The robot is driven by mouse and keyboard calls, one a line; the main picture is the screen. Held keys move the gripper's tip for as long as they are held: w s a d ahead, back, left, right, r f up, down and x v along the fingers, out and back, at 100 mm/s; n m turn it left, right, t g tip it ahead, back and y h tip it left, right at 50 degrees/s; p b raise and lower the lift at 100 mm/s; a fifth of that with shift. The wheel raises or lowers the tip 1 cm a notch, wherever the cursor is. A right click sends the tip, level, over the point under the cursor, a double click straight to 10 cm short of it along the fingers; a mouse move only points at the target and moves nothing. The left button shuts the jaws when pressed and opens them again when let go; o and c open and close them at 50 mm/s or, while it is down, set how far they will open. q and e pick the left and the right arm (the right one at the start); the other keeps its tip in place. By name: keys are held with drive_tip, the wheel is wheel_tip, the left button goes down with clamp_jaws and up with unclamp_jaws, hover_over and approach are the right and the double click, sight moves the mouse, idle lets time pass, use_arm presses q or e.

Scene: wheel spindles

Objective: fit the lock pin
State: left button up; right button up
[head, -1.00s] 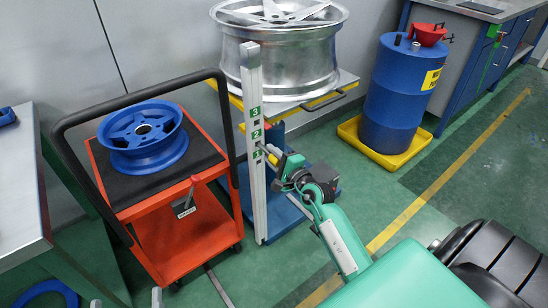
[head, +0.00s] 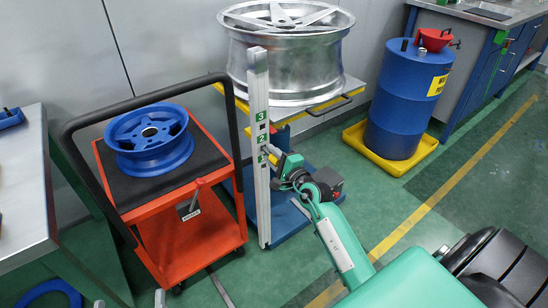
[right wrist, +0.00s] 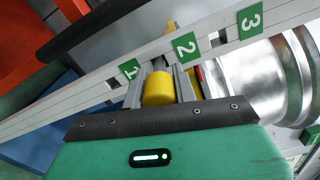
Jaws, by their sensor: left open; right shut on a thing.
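The upright grey post (head: 260,200) of the lift stand carries green labels 1, 2 and 3 with dark holes beside them. My right gripper (head: 271,153) is close against the post at about the level of labels 1 and 2. In the right wrist view it is shut on the yellow lock pin (right wrist: 158,89), whose round end faces the camera between the fingers. The pin lines up with the part of the post between labels 1 and 2. Its tip is hidden, so I cannot tell how deep it sits. My left gripper (head: 129,301) shows only two fingertips, apart, at the bottom edge.
A large silver wheel (head: 285,70) rests on the lift platform behind the post. A red cart (head: 190,235) with a blue wheel (head: 148,140) stands left of it. A blue drum (head: 402,105) stands in a yellow tray at the right. A grey table (head: 22,185) is at the far left.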

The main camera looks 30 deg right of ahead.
drive_tip(key=shift+w, duration=0.85)
drive_tip(key=o, duration=1)
drive_tip(key=shift+o, duration=0.2)
drive_tip(key=s+d+p, duration=0.1)
drive_tip(key=s, duration=1.2)
drive_tip(key=shift+s, duration=0.4)
drive_tip(key=shift+c, duration=0.3)
